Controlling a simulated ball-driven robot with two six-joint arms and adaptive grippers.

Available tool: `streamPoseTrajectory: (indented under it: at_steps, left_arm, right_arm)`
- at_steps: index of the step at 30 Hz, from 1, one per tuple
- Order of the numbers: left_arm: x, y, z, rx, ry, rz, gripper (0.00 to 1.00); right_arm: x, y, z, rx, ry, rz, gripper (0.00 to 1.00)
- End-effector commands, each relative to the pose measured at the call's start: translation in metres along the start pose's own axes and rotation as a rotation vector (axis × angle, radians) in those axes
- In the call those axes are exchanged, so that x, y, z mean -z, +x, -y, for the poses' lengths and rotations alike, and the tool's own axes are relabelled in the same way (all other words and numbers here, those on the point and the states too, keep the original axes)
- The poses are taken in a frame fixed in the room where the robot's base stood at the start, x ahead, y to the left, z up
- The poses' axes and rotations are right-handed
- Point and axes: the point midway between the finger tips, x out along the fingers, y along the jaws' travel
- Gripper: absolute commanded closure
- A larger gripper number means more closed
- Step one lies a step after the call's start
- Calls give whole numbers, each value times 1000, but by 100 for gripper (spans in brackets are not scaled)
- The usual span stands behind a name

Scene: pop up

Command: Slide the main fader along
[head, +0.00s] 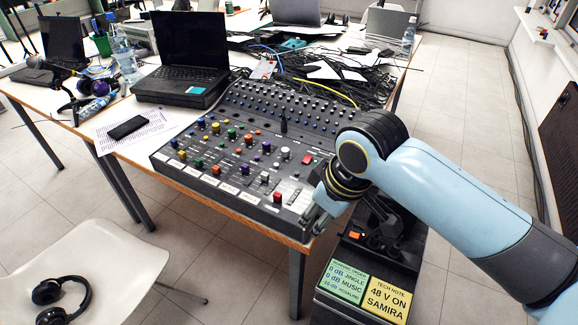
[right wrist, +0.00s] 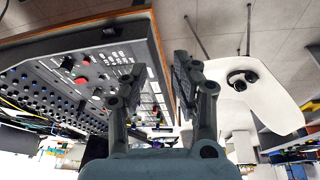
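The mixing console (head: 240,160) lies on the wooden table, with rows of knobs and coloured caps. A red cap (head: 277,197) sits near its front right corner; it looks like the main fader's cap, but I cannot be sure. My right gripper (head: 317,214) is beside that corner, just right of the red cap and apart from it. In the right wrist view, the right gripper (right wrist: 158,68) has its two fingers spread with nothing between them. The console panel (right wrist: 60,85) is on the left of that view. My left gripper is not in view.
A black laptop (head: 188,50), a phone (head: 127,128) on paper and a cable heap (head: 340,75) surround the console. A white chair (head: 95,265) with headphones (head: 60,300) stands in front. Note cards (head: 386,299) lie below my right arm. The console's front right is at the table edge.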

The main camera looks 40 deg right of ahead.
Motion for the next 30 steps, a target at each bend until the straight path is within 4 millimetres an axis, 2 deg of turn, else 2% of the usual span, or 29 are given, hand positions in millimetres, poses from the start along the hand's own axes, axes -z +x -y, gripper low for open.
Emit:
streamPoseTrajectory:
  at_steps: [1, 6, 14, 20, 30]
  left_arm:
    - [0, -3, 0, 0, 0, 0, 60]
    - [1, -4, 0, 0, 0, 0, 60]
    - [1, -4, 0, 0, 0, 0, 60]
    - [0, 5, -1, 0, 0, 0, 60]
    - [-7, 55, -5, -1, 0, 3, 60]
  right_arm:
    - [14, 5, -7, 10, -21, -5, 71]
    - [54, 32, -29, 52, -80, -21, 71]
    - [101, 62, -63, 95, -118, -50, 71]
    - [106, 74, -67, 102, -122, -56, 71]
    - [106, 115, -62, 102, -121, -56, 71]
